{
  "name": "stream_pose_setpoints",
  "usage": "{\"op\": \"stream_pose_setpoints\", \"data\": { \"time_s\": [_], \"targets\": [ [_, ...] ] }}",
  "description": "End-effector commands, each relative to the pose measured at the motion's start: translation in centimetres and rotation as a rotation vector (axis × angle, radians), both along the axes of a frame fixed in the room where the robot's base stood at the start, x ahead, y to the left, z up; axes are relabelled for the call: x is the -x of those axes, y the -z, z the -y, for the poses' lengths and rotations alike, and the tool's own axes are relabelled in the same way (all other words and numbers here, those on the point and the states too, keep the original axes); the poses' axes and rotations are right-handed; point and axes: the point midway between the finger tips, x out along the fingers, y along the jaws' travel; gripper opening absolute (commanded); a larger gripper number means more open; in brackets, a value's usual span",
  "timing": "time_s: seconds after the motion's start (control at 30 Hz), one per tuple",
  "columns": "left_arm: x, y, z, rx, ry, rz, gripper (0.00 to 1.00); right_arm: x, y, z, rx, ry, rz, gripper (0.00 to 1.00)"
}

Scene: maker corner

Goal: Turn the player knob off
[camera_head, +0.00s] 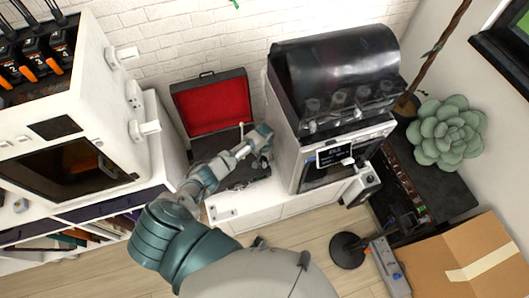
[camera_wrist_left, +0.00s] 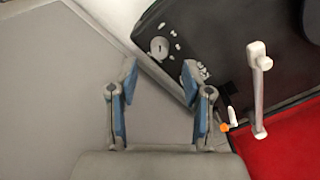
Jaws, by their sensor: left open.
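The player is an open suitcase turntable with a red-lined lid (camera_head: 213,105) raised at the back. Its black deck also shows in the left wrist view (camera_wrist_left: 213,25). A round silver knob (camera_wrist_left: 158,46) with a dark mark sits near the deck's corner, with small fittings beside it. A white tonearm (camera_wrist_left: 259,90) is to the right. My left gripper (camera_head: 262,143) is over the player and partly hides the deck. In the left wrist view its blue-padded fingers (camera_wrist_left: 160,79) are apart and empty, with the knob showing just beyond and between the tips. I cannot tell whether they touch anything.
A black-hooded machine (camera_head: 338,75) stands close to the right of the player. A white cabinet unit (camera_head: 135,65) stands to the left. The white bench (camera_head: 245,213) has a little bare top in front. A plant (camera_head: 447,133) and cardboard box (camera_head: 470,262) are farther right.

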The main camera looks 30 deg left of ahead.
Motion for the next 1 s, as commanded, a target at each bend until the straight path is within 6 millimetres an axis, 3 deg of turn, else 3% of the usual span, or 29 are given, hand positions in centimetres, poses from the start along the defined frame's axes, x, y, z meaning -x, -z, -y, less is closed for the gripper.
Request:
{"op": "stream_pose_setpoints", "data": {
  "time_s": [0.2, 0.4, 1.0],
  "targets": [
    [-0.1, -4.7, -0.1, -0.001, 0.000, 0.003, 0.49, -0.1, 0.0, 0.0, 0.000, 0.000, 0.001, 0.40],
    [-0.1, -6.8, -0.1, -0.001, 0.000, 0.000, 0.49, -0.1, 0.0, 0.0, 0.001, 0.000, 0.001, 0.40],
    [0.0, -7.1, 0.0, 0.000, 0.000, 0.000, 0.49, -0.2, 0.0, 0.0, 0.001, 0.000, 0.002, 0.40]
  ]
}}
